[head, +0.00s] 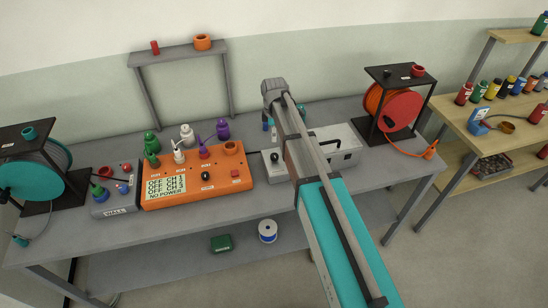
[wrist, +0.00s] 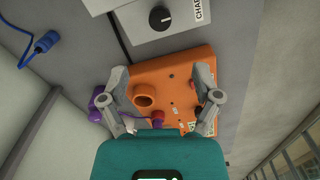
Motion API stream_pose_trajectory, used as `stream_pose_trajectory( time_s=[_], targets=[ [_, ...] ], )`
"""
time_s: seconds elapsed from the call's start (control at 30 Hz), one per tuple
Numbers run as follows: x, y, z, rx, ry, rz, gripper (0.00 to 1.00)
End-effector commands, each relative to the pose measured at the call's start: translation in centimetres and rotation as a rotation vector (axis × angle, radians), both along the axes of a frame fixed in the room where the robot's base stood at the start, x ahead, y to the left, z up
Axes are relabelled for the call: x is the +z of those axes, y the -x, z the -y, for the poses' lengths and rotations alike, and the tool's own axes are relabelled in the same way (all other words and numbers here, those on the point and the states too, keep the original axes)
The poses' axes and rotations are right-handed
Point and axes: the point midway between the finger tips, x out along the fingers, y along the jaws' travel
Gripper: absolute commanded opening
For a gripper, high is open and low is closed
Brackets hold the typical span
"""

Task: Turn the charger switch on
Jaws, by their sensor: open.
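The charger is a grey box (head: 344,153) on the bench, partly hidden by my arm in the head view. Its black rotary switch (head: 275,158) is on the left part of its front. In the wrist view the charger (wrist: 142,40) is at the top edge, with the switch (wrist: 160,18) beside a label partly cut off, reading "CHAR". The switch's setting is too small to tell. My gripper (wrist: 162,75) is open and empty, its fingers seen over the orange box and apart from the switch. My arm hides most of the gripper in the head view.
A teal cable reel (head: 30,178) is at the left, an orange-red reel (head: 395,108) at the right. A grey shelf (head: 178,53) stands behind.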

Motion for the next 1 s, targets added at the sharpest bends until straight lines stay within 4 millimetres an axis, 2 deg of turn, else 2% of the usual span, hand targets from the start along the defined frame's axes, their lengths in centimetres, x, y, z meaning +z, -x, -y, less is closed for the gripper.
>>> stream_pose_trajectory(
  time_s=[0.1,1.0],
  targets=[
    [-1.4,0.0,0.0,0.0,0.0,0.0,0.81],
    [-8.3,0.0,0.0,0.0,0.0,0.0,0.81]
  ],
)
